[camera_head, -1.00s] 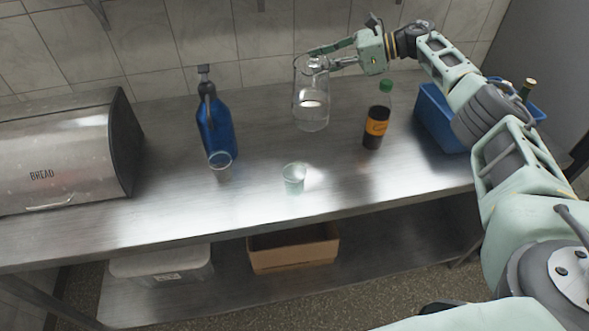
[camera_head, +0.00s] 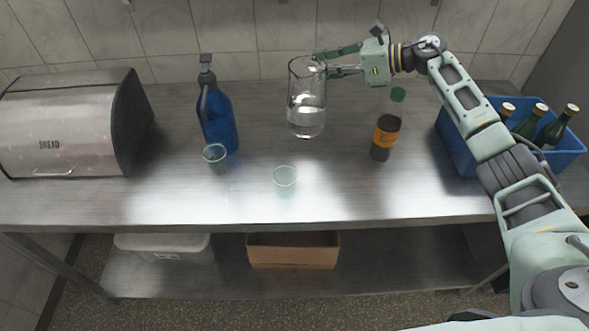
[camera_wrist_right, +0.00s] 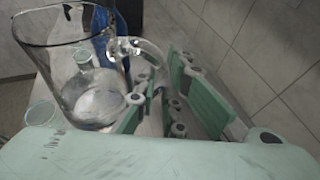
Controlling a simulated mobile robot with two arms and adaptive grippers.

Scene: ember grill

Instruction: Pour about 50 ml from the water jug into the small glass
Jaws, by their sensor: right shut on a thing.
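The water jug (camera_head: 307,98) is clear glass with water in its lower part. It looks nearly upright at the back middle of the counter. My right gripper (camera_head: 326,62) is shut on its handle, on the jug's upper right side. The jug also fills the left of the right wrist view (camera_wrist_right: 90,95). I cannot tell whether its base touches the counter. Two small empty-looking glasses stand in front: one (camera_head: 285,180) front middle, the other (camera_head: 215,158) by the blue bottle. I cannot tell which is meant. My left gripper is not in view.
A blue pump bottle (camera_head: 217,120) stands left of the jug. A dark bottle with orange label and green cap (camera_head: 386,135) stands right of it. A bread box (camera_head: 60,125) is at far left, and a blue crate of bottles (camera_head: 455,140) at right.

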